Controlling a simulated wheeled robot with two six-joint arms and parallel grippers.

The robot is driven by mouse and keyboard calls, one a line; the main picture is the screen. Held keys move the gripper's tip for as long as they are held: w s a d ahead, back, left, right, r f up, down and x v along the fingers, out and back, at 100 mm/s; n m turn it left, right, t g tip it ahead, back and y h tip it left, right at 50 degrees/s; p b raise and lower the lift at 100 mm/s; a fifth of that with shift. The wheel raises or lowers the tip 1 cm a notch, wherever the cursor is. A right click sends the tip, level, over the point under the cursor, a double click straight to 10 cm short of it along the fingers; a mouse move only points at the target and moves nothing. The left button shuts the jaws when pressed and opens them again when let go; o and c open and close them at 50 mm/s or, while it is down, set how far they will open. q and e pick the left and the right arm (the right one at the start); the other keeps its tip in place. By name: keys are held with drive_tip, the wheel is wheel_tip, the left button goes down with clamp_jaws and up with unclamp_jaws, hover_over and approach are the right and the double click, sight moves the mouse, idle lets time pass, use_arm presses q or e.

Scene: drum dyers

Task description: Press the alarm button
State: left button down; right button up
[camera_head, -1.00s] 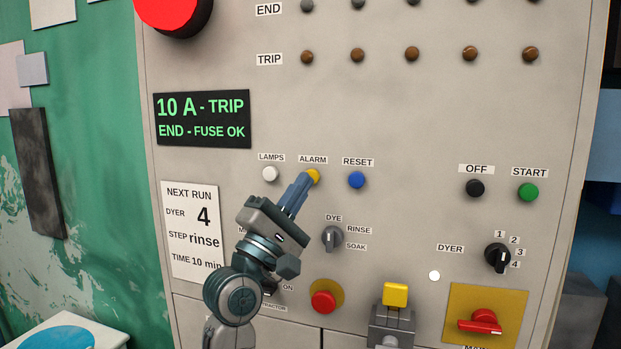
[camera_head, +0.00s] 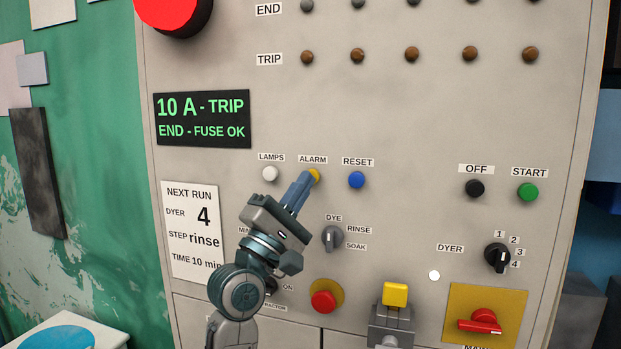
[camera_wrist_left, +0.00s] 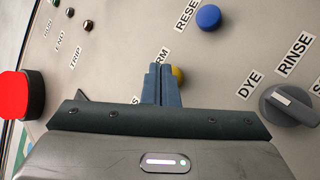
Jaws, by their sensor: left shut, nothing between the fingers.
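The yellow alarm button (camera_head: 314,176) sits on the grey panel under the ALARM label, between the white lamps button (camera_head: 270,174) and the blue reset button (camera_head: 356,180). My left gripper (camera_head: 308,178) is shut and empty, its blue-grey fingertips over the lower left part of the alarm button. In the left wrist view the shut fingers (camera_wrist_left: 161,72) cover part of the yellow button (camera_wrist_left: 178,76), which shows at their right. I cannot tell whether the tips touch it or whether it is pushed in. My right gripper is not in view.
A grey rotary knob (camera_head: 332,238) is just right of my left wrist. A red button (camera_head: 323,302), a yellow block (camera_head: 395,294) and a red main switch (camera_head: 480,322) are lower down.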

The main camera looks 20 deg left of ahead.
use_arm(q)
drive_tip(key=shift+w, duration=0.4)
idle(0.3)
drive_tip(key=shift+s, duration=0.1)
drive_tip(key=shift+s+p, duration=0.45)
drive_tip(key=shift+s, duration=0.3)
drive_tip(key=s+p, duration=0.2)
drive_tip(key=s, duration=0.3)
drive_tip(key=shift+a+p, duration=0.1)
drive_tip(key=shift+p, duration=0.2)
drive_tip(key=shift+f, duration=0.1)
idle(0.4)
